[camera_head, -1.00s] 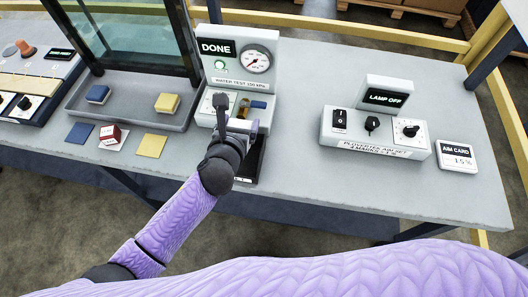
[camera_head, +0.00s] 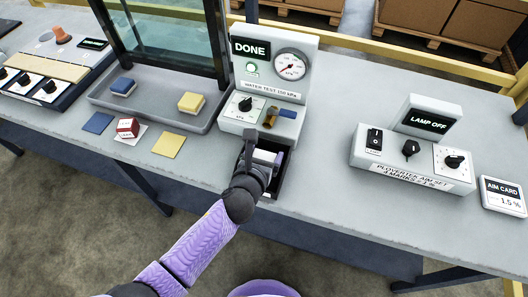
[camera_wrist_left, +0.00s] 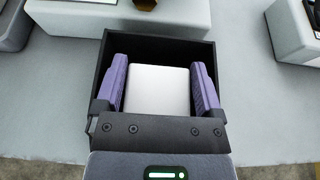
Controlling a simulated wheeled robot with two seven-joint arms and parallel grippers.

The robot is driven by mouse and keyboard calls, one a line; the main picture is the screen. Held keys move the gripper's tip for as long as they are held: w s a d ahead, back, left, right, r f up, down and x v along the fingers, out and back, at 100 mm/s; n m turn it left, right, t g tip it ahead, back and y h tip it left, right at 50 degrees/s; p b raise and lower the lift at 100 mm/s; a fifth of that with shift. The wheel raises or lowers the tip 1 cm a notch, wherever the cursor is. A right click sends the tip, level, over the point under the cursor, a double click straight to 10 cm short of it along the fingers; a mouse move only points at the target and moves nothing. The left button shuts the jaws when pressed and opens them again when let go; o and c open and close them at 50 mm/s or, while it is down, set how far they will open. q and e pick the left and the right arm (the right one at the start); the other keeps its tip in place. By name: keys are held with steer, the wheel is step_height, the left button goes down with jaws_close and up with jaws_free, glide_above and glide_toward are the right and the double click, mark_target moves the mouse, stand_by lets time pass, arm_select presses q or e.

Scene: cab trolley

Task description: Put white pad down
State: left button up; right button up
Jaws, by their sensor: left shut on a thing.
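My left gripper (camera_head: 262,160) is shut on a white pad (camera_wrist_left: 158,90), one purple finger on each side of it. In the left wrist view the pad is between the fingers, within the outline of an open black tray (camera_wrist_left: 163,46). The tray (camera_head: 284,184) sits at the table's front edge, below the water test station. I cannot tell whether the pad touches the tray floor. In the head view the pad shows as a small pale piece (camera_head: 265,156) by the fingers. My right gripper is not in view.
The water test station (camera_head: 270,88) stands behind the tray and reads DONE. A red-and-white block (camera_head: 128,128) sits on a white square, between blue (camera_head: 97,123) and yellow (camera_head: 169,145) squares. A lamp box (camera_head: 412,160) stands to the right, with clear table between.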

arm_select(q)
steer(key=o, duration=1)
